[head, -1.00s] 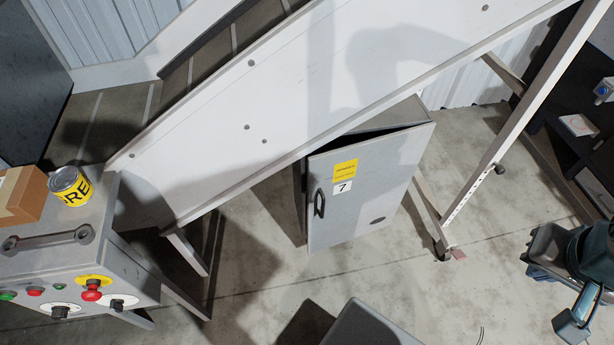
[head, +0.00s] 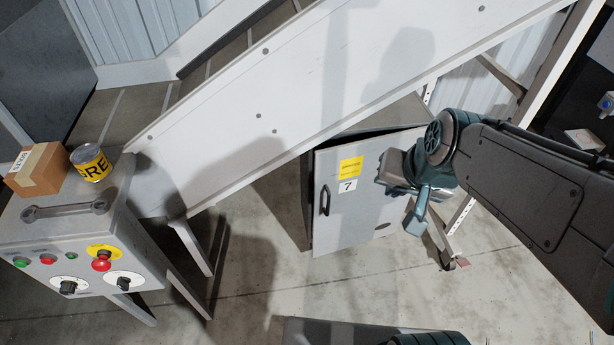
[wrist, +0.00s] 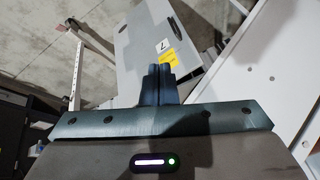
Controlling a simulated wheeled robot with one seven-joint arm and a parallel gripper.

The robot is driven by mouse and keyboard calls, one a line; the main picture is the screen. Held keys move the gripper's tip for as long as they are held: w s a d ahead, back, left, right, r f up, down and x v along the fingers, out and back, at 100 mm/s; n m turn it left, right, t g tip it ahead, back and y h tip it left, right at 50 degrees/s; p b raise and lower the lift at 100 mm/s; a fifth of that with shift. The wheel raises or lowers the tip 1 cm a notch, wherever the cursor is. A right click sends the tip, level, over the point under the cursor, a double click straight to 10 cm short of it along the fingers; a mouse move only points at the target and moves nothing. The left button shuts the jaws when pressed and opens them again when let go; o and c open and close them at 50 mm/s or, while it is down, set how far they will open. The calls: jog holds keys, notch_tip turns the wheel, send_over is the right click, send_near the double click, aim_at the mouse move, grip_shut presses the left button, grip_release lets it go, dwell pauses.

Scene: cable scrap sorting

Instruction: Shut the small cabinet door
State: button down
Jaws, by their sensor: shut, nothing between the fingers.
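The small grey cabinet (head: 306,190) stands on the floor under the sloping white panel. Its door (head: 345,220) is ajar, with a dark gap along the top and left edges. The door carries a yellow label, a number 7 and a dark handle (head: 325,200) near its left edge. My gripper (head: 398,172) is in front of the right part of the door and hides some of it. In the wrist view my fingers (wrist: 163,72) are shut and empty, with the door (wrist: 145,40) beyond them. I cannot tell whether they touch it.
The white sloping panel (head: 330,70) passes above the cabinet, and its leg (head: 545,75) stands to the right. A control box (head: 75,240) at left bears a cardboard box (head: 38,172), a yellow-labelled can (head: 91,164) and a wrench (head: 65,209). The floor before the door is partly clear.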

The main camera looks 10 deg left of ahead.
jog(key=w+a+f+m+t+y+b, duration=0.15)
jog(key=w+a+f+m+b, duration=0.35)
jog(key=w+a+f+b, duration=0.55)
jog(key=m+t+h+b, duration=1.05)
jog(key=m+b, duration=0.45)
jog(key=b, duration=0.3)
send_near(322, 177)
jog(key=w+d, duration=0.1)
jog(key=d, duration=0.3)
jog(key=w, duration=0.1)
jog(key=w+y, duration=0.1)
jog(key=w, duration=0.1)
jog(key=shift+w+a+f+b, duration=0.15)
jog(key=shift+w+a+b, duration=0.1)
jog(key=shift+a+b, duration=0.15)
jog(key=shift+w+a, duration=0.2)
jog(key=shift+w, duration=0.25)
